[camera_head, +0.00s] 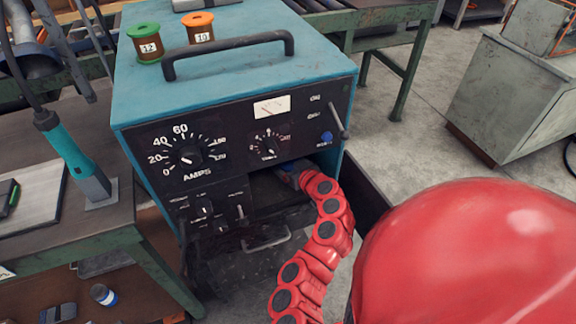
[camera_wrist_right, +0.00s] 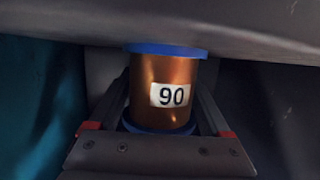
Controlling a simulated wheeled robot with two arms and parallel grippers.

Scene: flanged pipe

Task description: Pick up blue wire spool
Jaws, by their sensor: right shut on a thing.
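The blue wire spool (camera_wrist_right: 162,92) shows in the right wrist view, with blue flanges, copper wire and a white label reading 90. It stands upright between the two fingers of my right gripper (camera_wrist_right: 158,128), which is shut on it. In the head view my red right arm reaches into the dark opening at the lower front of the teal welding machine (camera_head: 230,60). There the right gripper (camera_head: 292,170) is mostly hidden inside the opening, and the spool is hard to make out. My left gripper is not in view.
A green spool (camera_head: 146,42) labelled 12 and an orange spool (camera_head: 200,30) labelled 10 stand on top of the machine, behind its black handle (camera_head: 230,52). The opening's walls are close around my right gripper. A workbench (camera_head: 60,230) stands at the left.

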